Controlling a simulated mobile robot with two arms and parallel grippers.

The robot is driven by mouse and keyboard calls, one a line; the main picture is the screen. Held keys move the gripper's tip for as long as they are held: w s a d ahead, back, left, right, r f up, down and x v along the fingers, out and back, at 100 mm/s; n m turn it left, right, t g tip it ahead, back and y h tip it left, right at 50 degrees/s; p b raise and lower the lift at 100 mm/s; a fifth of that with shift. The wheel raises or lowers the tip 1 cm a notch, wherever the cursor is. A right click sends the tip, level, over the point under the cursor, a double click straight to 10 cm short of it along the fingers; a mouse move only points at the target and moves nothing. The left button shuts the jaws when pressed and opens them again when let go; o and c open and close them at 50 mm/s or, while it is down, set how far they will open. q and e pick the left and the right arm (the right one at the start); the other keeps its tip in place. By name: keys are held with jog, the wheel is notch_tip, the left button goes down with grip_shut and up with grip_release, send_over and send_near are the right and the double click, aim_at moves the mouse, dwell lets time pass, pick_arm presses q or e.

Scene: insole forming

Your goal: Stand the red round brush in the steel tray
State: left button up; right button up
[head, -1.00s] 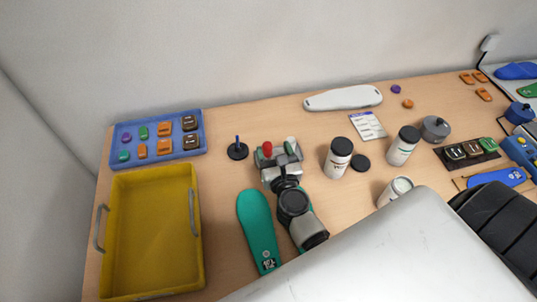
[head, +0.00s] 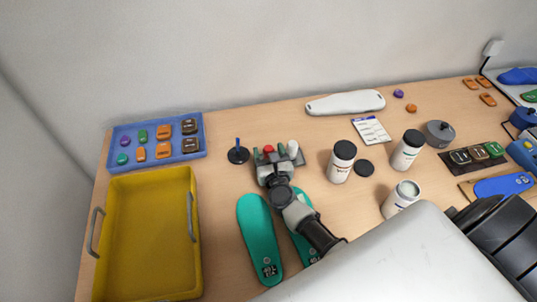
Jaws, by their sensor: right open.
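The red round brush (head: 268,149) shows only as a small red top in the head view, just beyond my right gripper (head: 269,160). Its lower part is hidden by the gripper. The steel tray (head: 299,159) is a small grey holder at the same spot, largely covered by the gripper. The brush top appears over the left part of the tray; I cannot tell how its base sits. A pale-topped item (head: 292,147) stands at the tray's right side. My right gripper is open, close against the brush. My left gripper is not in view.
A blue-handled black stand (head: 238,152) is left of the tray. Teal insoles (head: 259,235) lie in front, partly under my right arm. A yellow bin (head: 148,235) and blue tray (head: 157,157) are at left. Jars (head: 341,161) stand to the right.

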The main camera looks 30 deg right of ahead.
jog(key=shift+w+d, duration=0.1)
jog(key=shift+w, duration=0.15)
jog(key=c, duration=1.1)
jog(key=shift+r, duration=0.1)
